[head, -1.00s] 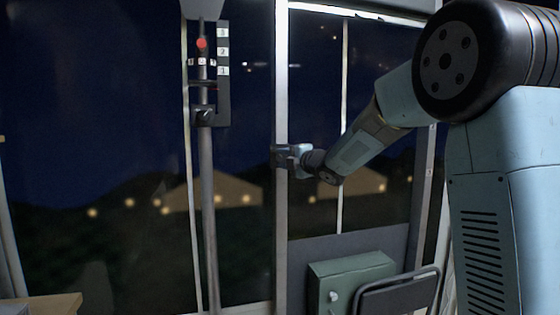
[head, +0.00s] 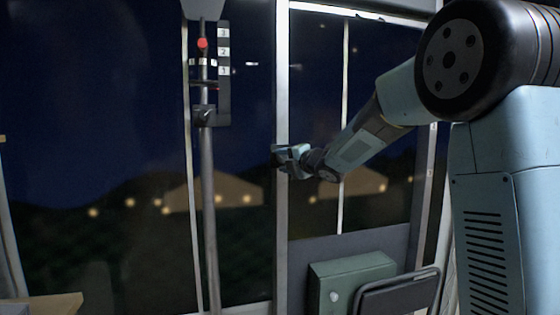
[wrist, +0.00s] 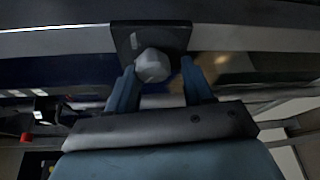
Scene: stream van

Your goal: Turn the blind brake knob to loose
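A grey faceted knob (wrist: 152,65) stands out from a dark square plate (wrist: 178,36) on a metal post in the wrist view. My gripper (wrist: 159,70) has its two blue fingers apart, one on each side of the knob. The left finger is close to the knob; a gap shows at the right one. I cannot tell whether either touches it. In the head view my gripper (head: 284,158) is at the window post, and it hides most of the knob there. No loose or tight marking is readable.
Left of the post, a pole carries a red ball (head: 202,43), a scale numbered 1 to 3 (head: 224,72) and a dark clamp (head: 204,115). A green box (head: 350,275) and a dark-framed chair back (head: 398,296) stand below my arm.

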